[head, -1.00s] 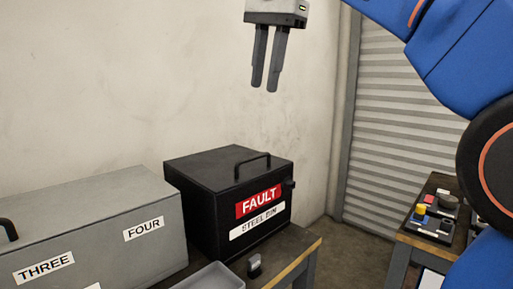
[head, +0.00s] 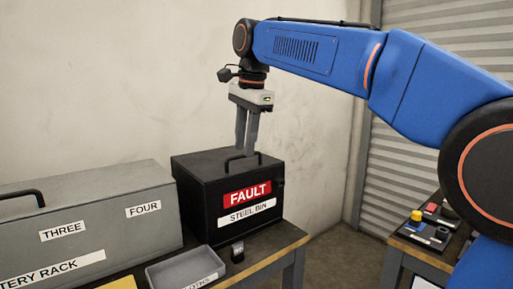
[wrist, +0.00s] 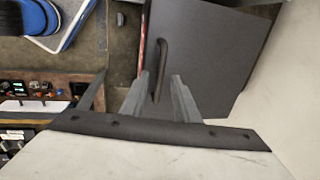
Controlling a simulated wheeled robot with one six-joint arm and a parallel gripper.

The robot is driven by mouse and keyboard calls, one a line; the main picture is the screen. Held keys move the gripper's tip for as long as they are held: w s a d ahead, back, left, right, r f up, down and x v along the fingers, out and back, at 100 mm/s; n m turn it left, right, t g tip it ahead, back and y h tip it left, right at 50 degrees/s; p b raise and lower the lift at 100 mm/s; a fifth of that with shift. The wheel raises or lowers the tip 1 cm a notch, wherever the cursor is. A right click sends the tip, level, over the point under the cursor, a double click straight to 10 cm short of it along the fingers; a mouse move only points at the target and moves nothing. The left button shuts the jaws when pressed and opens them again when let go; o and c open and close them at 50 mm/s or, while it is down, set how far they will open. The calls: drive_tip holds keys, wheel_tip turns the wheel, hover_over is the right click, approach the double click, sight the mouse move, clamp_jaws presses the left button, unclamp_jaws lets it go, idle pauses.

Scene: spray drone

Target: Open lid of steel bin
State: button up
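The steel bin (head: 203,208) is a black box with a red FAULT label and a white STEEL BIN label. It stands on the bench with its lid (head: 200,164) closed. A black bar handle (head: 229,166) rises from the lid. My gripper (head: 246,152) points down over the handle with its two grey fingers a little apart. In the wrist view the handle (wrist: 163,48) shows beyond and between the fingertips (wrist: 158,77). The fingers look empty, and I cannot tell whether they touch the handle.
A grey battery rack box (head: 90,220) with its own handle stands left of the bin. A grey cloths tray (head: 185,268) and a small dark object (head: 237,252) lie in front. A second table (head: 425,250) with small parts stands at right. The wall is close behind the bin.

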drive_tip(key=shift+w+a+f, duration=0.1)
drive_tip(key=shift+f, duration=0.5)
clamp_jaws()
